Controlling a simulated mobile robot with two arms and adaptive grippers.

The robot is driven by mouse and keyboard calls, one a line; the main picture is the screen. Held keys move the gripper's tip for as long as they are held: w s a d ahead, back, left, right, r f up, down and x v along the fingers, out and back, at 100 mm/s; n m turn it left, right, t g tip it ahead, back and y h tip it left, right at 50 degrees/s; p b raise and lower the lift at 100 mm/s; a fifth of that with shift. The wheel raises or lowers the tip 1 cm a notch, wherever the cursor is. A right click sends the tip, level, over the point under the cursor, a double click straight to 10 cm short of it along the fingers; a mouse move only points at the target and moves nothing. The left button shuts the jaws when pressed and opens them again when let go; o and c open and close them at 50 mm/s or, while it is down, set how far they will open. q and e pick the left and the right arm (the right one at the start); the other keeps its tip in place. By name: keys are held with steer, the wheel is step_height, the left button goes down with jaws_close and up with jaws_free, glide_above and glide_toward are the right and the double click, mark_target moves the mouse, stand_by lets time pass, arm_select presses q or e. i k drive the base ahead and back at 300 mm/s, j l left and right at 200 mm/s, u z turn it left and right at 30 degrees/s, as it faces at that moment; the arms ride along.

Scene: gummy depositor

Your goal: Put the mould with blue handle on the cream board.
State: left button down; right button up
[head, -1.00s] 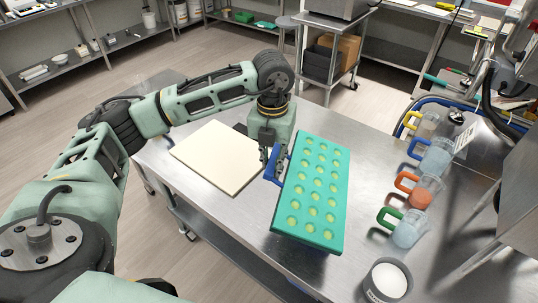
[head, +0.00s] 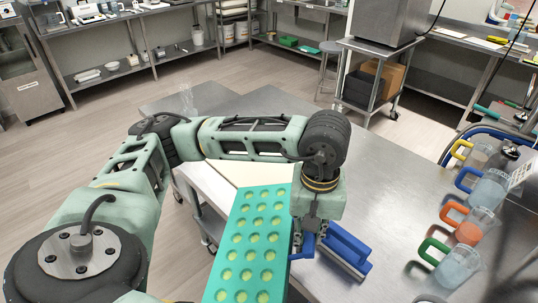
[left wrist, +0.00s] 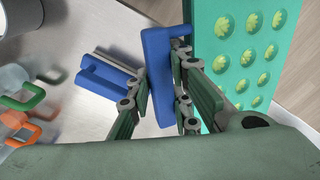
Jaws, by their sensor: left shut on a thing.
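The teal mould (head: 248,250) with rows of yellow-green gummies in its cavities is held up in front of the table in the head view. Its blue handle (head: 304,249) is at its right side, and my left gripper (head: 309,238) is shut on it. In the left wrist view the handle (left wrist: 157,80) sits between the fingers, and the mould (left wrist: 245,50) extends to the upper right. The cream board (head: 255,173) lies flat on the table behind the mould. My arm and the mould hide much of it. My right gripper is not in view.
A blue-handled scraper (head: 345,250) lies on the steel table (head: 385,205), right of my gripper. Jugs with yellow, blue, orange (head: 468,226) and green (head: 455,265) handles stand along the right.

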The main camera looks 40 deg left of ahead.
mark_target(247, 165)
steer(key=i+j+u, duration=0.15)
steer(key=u, duration=0.2)
steer(key=i+j+u, duration=0.2)
steer(key=u, duration=0.2)
steer(key=i+j+u, duration=0.2)
steer(key=u, duration=0.15)
